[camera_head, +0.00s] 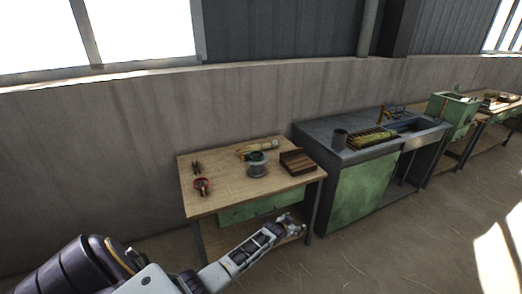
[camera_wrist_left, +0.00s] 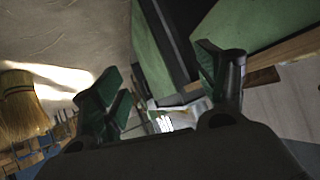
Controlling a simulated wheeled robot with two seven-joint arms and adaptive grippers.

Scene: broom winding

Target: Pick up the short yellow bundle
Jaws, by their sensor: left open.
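A pale yellow bundle (camera_head: 262,146) lies at the back of the wooden table, behind a wire spool. Another yellow-green bundle (camera_head: 374,137) lies on the grey bench to the right. From here I cannot tell for sure which is the short one. My left gripper (camera_head: 290,222) is in front of the table's right front corner, apart from both bundles. In the left wrist view its fingers (camera_wrist_left: 162,95) are spread with nothing held between them. A straw-yellow brush-like bundle (camera_wrist_left: 22,106) shows at that view's left edge. My right gripper is not in view.
The wooden table (camera_head: 225,187) also bears a grey-green spool (camera_head: 257,165), a brown box (camera_head: 297,162), a red item (camera_head: 201,185) and a small dark tool (camera_head: 196,168). A dark cup (camera_head: 340,139) stands on the grey bench. The table's front middle is clear.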

